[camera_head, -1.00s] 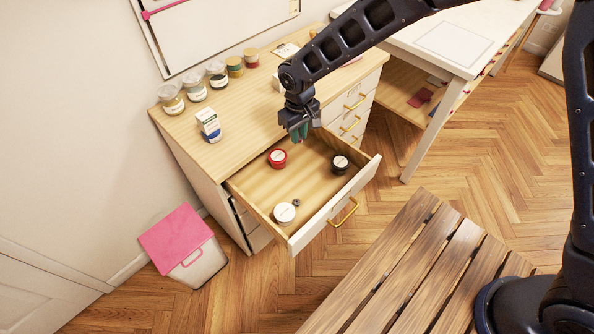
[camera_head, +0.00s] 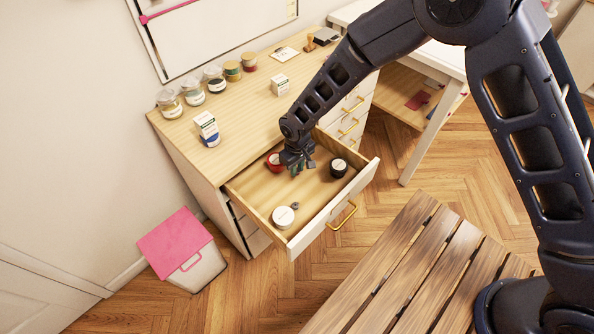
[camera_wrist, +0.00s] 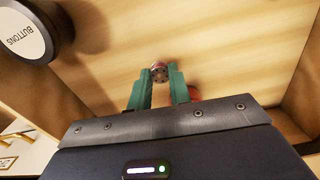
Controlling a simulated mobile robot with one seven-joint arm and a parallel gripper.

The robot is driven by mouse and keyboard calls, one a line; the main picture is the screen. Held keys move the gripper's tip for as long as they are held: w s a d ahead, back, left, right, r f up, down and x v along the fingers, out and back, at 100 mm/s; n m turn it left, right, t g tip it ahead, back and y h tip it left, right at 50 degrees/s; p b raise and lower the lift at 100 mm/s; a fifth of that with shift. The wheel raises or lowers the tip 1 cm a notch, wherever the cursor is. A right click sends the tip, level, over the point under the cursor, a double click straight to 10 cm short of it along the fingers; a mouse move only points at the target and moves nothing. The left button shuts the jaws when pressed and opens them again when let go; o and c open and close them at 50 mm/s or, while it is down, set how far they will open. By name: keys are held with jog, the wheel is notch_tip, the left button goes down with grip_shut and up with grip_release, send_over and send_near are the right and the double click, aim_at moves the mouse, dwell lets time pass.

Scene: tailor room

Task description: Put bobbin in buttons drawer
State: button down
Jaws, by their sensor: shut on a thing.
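The open drawer (camera_head: 262,199) is the top one of the wooden-topped cabinet. My gripper (camera_head: 297,170) is down at the drawer, between a red tin (camera_head: 273,160) and a black tin (camera_head: 338,167). In the wrist view, the green fingers of my gripper (camera_wrist: 159,86) are shut on a small metal bobbin (camera_wrist: 159,71) at their tips, over the drawer's wooden bottom. I cannot tell whether the bobbin touches it. The black tin with a white "BUTTONS" label (camera_wrist: 28,32) shows at the upper left. The bobbin is hidden in the head view.
A white tin (camera_head: 283,216) and a small grey round piece (camera_head: 295,205) lie in the drawer's near part. Jars (camera_head: 215,79) and small boxes (camera_head: 206,126) stand on the cabinet top. A slatted wooden bench (camera_head: 410,265) is in front. A pink-lidded bin (camera_head: 178,245) stands left.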

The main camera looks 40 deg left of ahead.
aim_at(297, 177)
jog(key=shift+f, duration=1)
jog(key=shift+f, duration=0.1)
jog(key=c, duration=1.3)
grip_release()
notch_tip(297, 177, up, 12)
